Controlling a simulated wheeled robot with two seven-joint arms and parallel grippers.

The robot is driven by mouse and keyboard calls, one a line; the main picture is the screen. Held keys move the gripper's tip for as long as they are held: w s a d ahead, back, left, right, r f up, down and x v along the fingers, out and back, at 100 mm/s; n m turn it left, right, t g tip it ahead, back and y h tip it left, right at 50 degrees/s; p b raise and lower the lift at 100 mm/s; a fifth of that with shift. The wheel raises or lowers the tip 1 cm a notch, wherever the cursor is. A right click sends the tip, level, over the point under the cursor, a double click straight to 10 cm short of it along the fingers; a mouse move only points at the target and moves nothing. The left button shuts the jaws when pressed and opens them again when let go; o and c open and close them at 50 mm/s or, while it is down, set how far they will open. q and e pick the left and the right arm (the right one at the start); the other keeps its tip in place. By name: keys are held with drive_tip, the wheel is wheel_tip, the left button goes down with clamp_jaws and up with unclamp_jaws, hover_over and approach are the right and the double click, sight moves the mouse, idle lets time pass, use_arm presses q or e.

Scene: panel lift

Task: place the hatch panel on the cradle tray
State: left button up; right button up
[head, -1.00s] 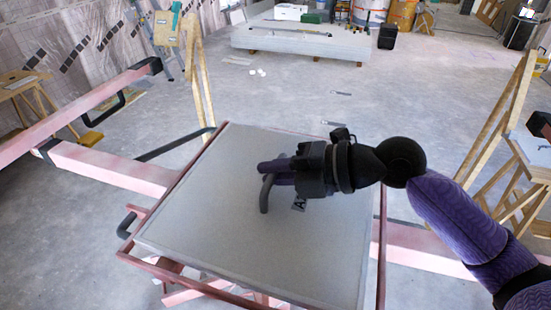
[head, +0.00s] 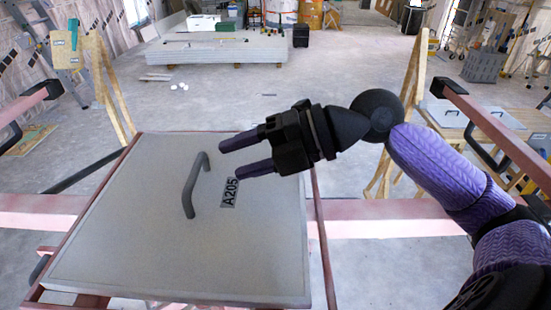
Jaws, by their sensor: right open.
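The hatch panel (head: 130,235) is a flat grey square with a dark bent handle (head: 196,185) and a label reading A205. In the head view it lies flat at the lower left, within the reddish frame of the cradle tray (head: 320,250). My right gripper (head: 229,158) is open, with its two purple fingers pointing left, just right of the handle and apart from it. Nothing is between the fingers. My left gripper is not in view.
Pink rails (head: 380,218) run out to both sides of the tray. Wooden trestles stand at left (head: 108,85) and right (head: 405,110). A stack of grey boards (head: 215,48) lies at the back.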

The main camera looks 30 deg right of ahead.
drive_tip(key=b+v, duration=0.1)
drive_tip(key=v, duration=0.3)
drive_tip(key=shift+s+d+r, duration=0.15)
drive_tip(key=shift+s+d, duration=0.1)
drive_tip(key=shift+d, duration=0.05)
